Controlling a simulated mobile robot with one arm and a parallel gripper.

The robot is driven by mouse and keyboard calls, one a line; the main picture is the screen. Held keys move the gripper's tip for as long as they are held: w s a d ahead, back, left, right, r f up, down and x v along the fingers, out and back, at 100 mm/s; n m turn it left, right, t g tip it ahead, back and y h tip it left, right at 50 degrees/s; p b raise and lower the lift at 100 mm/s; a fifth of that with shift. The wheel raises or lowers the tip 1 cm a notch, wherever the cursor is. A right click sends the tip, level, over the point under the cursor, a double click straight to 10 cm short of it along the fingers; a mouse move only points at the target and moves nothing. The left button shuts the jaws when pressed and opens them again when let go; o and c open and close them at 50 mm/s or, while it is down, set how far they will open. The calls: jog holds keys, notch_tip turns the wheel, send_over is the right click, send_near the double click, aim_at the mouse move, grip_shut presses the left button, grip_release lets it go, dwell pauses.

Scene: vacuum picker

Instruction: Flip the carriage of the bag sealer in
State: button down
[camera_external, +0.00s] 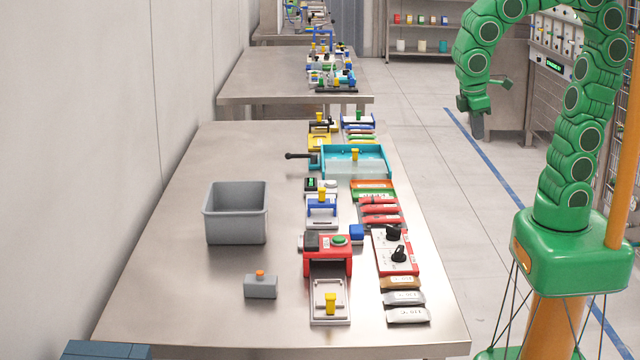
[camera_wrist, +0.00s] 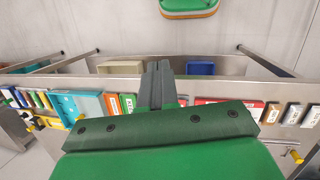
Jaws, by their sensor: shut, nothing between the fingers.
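Which device is the bag sealer is not certain from the pictures. A red frame (camera_external: 328,262) with a green button stands near the front of the table, and a pale flat carriage (camera_external: 330,288) with a yellow knob (camera_external: 330,303) sticks out from it towards the front. My gripper (camera_external: 477,126) hangs over the floor to the right of the tables, well away from these devices. In the wrist view its fingers (camera_wrist: 158,82) are together and empty.
A grey bin (camera_external: 236,226) and a small grey block with an orange top (camera_external: 261,286) stand on the left of the table (camera_external: 165,265). A turquoise tray (camera_external: 330,160), a red panel with black knobs (camera_external: 395,262) and several pouches (camera_external: 405,299) line the right side. The aisle floor is clear.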

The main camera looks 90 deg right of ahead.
jog(key=w+a+r+m+t+h, duration=0.1)
jog(key=w+a+r, duration=0.1)
jog(key=w, duration=0.7)
jog(key=w+a+r+h, duration=0.2)
jog(key=w, duration=0.7)
jog(key=w+a+f+m+t+h, duration=0.1)
jog(key=w+a+t+h, duration=0.1)
jog(key=w+a, duration=1.25)
jog(key=w+a+f+t, duration=0.1)
jog(key=w+a+f, duration=0.2)
jog(key=a, duration=0.5)
jog(key=w+a+f+t, duration=0.2)
jog(key=a+f, duration=0.1)
jog(key=a, duration=0.6)
jog(key=s+a+f, duration=0.1)
jog(key=a+f, duration=0.2)
jog(key=a, duration=0.3)
jog(key=s+a+f+y, duration=0.1)
jog(key=s+a+f, duration=0.1)
jog(key=a, duration=0.5)
jog(key=s+a+f+t, duration=0.1)
jog(key=a+f, duration=0.3)
jog(key=a, duration=0.3)
jog(key=shift+s+f, duration=0.25)
jog(key=shift+s, duration=0.05)
jog(key=shift+w+d+f, duration=0.1)
jog(key=shift+d, duration=0.05)
